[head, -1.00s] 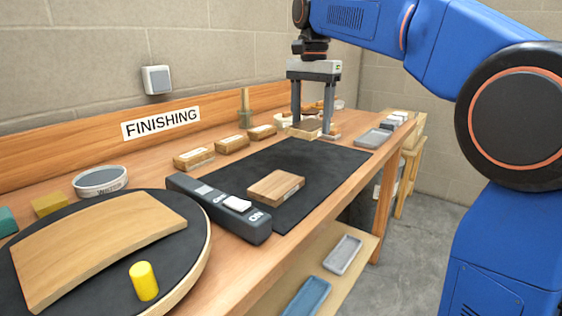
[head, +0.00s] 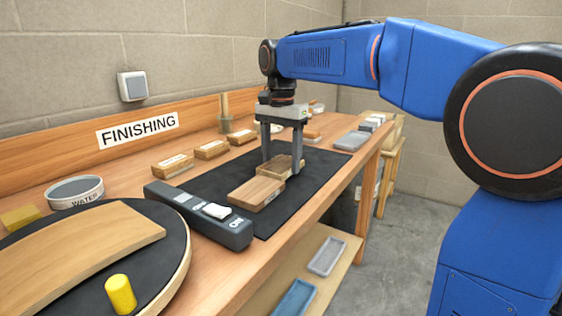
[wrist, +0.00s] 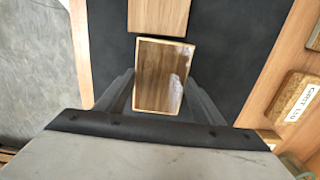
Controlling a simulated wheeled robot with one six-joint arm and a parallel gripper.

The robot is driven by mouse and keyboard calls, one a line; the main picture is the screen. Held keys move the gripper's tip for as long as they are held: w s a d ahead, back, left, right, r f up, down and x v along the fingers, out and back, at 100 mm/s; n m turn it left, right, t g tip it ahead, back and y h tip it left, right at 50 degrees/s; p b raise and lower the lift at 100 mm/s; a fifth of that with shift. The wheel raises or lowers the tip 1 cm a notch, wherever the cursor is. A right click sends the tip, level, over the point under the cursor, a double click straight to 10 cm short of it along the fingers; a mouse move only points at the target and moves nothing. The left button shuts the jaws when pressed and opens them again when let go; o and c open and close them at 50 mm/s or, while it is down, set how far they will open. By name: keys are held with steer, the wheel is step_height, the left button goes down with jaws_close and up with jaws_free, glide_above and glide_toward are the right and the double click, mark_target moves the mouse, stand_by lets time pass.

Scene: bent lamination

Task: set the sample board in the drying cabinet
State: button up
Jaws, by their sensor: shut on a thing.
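My gripper (head: 282,167) is shut on a small wooden board (wrist: 160,76), holding it between its two fingers over the black mat (head: 218,183). The held board has a glossy top with a pale whitish patch at one side in the wrist view. In the head view it is partly hidden by the fingers; I cannot tell whether it touches the mat. A second plain wooden block (head: 256,193) lies on the mat close beside it, and its end also shows in the wrist view (wrist: 158,15). No drying cabinet is identifiable.
A switch box (head: 199,214) marked ON lies along the mat's near-left edge. A round turntable (head: 178,262) carries a curved wooden panel (head: 75,245) and a yellow peg (head: 120,294). Labelled blocks (head: 211,149) line the back. A grey tray (head: 352,140) sits at the far right.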

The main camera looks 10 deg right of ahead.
steer(key=shift+f, duration=0.35)
steer(key=shift+f, duration=0.15)
steer(key=o, duration=1.1)
steer(key=shift+o, duration=0.2)
